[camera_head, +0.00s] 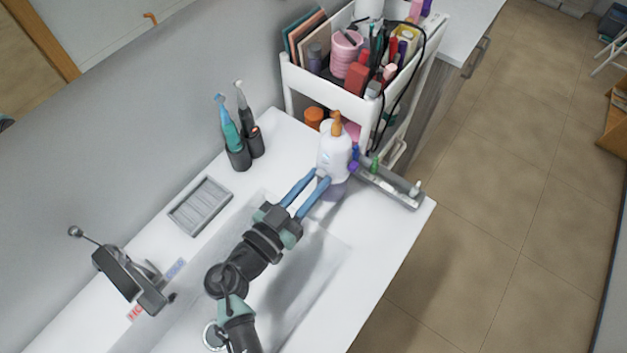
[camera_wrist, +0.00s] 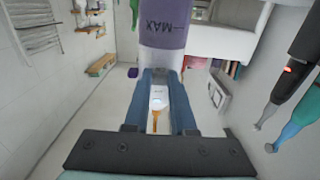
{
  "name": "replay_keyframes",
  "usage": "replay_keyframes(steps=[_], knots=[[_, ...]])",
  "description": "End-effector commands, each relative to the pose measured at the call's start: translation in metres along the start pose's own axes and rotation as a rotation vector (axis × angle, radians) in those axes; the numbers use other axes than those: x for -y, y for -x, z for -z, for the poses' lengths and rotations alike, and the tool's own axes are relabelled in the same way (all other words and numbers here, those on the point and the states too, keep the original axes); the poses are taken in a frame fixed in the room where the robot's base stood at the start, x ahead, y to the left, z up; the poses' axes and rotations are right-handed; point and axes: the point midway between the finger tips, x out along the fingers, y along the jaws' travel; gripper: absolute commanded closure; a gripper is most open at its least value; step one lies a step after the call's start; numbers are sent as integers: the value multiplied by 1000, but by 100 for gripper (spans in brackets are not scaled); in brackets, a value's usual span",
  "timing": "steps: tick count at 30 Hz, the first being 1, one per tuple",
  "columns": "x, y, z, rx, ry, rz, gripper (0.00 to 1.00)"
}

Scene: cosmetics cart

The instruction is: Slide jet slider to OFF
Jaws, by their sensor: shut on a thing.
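A white device (camera_head: 333,150), likely the one with the jet slider, stands upright at the back right of the white counter, with an orange tip (camera_head: 337,124) on top. A purplish tank marked MAX (camera_wrist: 162,28) belongs to it and looks large and inverted in the wrist view. My gripper (camera_head: 319,177) reaches it from the front, its two blue fingers (camera_wrist: 160,80) shut on the white body, one on each side. Small marks show on the white body between the fingers (camera_wrist: 158,99), but I cannot make out the slider or its setting.
A white cart (camera_head: 350,101) full of cosmetics stands close behind the device. A grey tray (camera_head: 405,192) with small bottles lies to its right. Two electric toothbrushes (camera_head: 236,155) stand at the left, near a ribbed grey dish (camera_head: 200,205). A basin lies under my arm; a dark faucet (camera_head: 125,275) is at left.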

Motion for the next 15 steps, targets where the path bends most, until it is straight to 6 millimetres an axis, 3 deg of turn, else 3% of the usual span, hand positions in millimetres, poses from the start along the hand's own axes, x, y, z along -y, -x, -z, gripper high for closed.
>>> replay_keyframes(steps=[15], knots=[[0,0,19,-2,-1,1,100]])
